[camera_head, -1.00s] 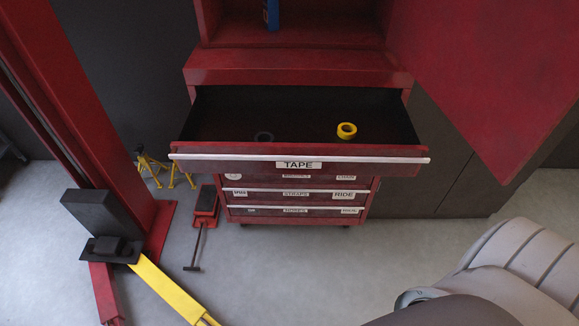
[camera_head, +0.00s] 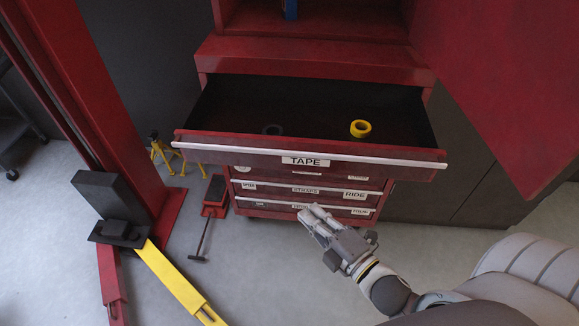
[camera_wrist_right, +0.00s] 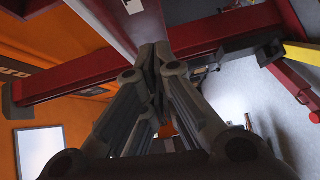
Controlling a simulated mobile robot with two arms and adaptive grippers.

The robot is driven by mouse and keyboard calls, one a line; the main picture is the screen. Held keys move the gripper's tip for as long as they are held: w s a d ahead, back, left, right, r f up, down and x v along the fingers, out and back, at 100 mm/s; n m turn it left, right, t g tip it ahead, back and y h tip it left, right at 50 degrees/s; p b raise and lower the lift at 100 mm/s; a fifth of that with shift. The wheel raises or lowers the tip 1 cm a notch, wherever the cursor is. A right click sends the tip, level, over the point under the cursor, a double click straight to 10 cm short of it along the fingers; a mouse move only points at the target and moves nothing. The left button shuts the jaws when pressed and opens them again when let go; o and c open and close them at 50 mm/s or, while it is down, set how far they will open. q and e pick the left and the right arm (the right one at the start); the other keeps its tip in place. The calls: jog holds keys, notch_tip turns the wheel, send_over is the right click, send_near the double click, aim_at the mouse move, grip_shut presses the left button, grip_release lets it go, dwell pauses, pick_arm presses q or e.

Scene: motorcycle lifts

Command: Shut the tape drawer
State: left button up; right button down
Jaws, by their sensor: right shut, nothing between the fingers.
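The tape drawer (camera_head: 306,151) is the top drawer of a red tool cabinet in the head view. It stands pulled out, with a "TAPE" label and a pale strip along its front. A yellow tape roll (camera_head: 360,128) and a dark roll (camera_head: 272,129) lie inside. My right gripper (camera_head: 311,214) is shut and empty, in front of and below the drawer, apart from its front in the picture. The right wrist view shows the same gripper (camera_wrist_right: 153,50) with its fingers together. My left gripper is not in view.
Lower drawers (camera_head: 305,189) are shut. A red cabinet door (camera_head: 500,70) hangs open at the right. A red lift post (camera_head: 105,110) with a yellow arm (camera_head: 175,285) stands at the left. A red floor jack (camera_head: 215,195) and yellow stands (camera_head: 162,152) are near the cabinet.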

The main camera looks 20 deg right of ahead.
aim_at(286, 168)
jog(key=shift+n+y, duration=0.4)
jog(key=shift+n, duration=0.2)
jog(key=shift+w+a+r+p, duration=0.1)
jog(key=shift+w+r+p, duration=0.45)
jog(key=shift+w, duration=1.6)
jog(key=shift+w+a+r+p, duration=0.15)
jog(key=shift+w+r+p, duration=0.4)
jog(key=shift+w, duration=1.65)
jog(key=shift+w+a+r+p, duration=0.1)
jog(key=shift+w+r+p, duration=0.45)
jog(key=shift+w, duration=1.6)
jog(key=shift+d+t, duration=0.1)
jog(key=shift+t, duration=0.2)
